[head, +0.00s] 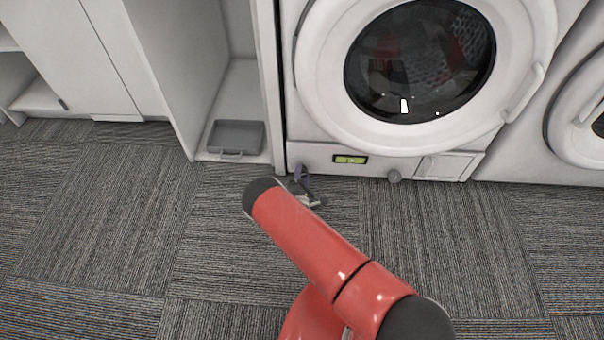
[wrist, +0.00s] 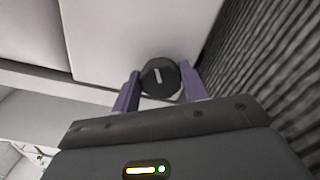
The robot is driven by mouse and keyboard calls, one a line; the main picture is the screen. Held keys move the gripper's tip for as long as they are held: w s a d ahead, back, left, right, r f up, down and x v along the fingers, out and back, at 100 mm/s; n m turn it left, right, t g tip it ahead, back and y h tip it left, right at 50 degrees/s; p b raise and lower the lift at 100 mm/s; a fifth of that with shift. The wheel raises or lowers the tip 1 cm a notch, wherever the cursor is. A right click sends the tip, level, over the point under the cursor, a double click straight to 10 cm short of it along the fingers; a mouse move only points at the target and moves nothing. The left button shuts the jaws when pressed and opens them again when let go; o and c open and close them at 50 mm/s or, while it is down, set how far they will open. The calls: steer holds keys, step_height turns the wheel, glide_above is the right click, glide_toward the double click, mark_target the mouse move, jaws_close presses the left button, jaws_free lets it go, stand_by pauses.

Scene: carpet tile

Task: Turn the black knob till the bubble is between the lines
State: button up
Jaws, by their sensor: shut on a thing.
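The black knob (wrist: 160,77), round with a pale line across its face, sits between the purple fingers of my gripper (wrist: 161,84) in the wrist view. The fingers are shut on it from both sides. In the head view my gripper (head: 303,176) is low at the left front corner of the washing machine (head: 320,155), and it hides the knob there. The level window (head: 350,159) glows yellow-green on the machine's lower panel. It is too small for me to tell where its bubble is relative to the lines.
A grey tray (head: 236,137) lies in the open cabinet bay to the left. A second machine (head: 575,120) stands at the right. The carpet (head: 110,220) in front is clear.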

steer(key=m, duration=0.5)
steer(key=shift+d+f+p, duration=0.1)
steer(key=shift+f+p, duration=0.05)
steer(key=shift+p, duration=0.25)
steer(key=shift+m, duration=0.3)
steer(key=o, duration=0.9)
steer(key=shift+o, duration=0.2)
steer(key=shift+s, duration=0.1)
steer(key=s+p, duration=0.1)
steer(key=s, duration=0.6)
steer(key=shift+s, duration=0.35)
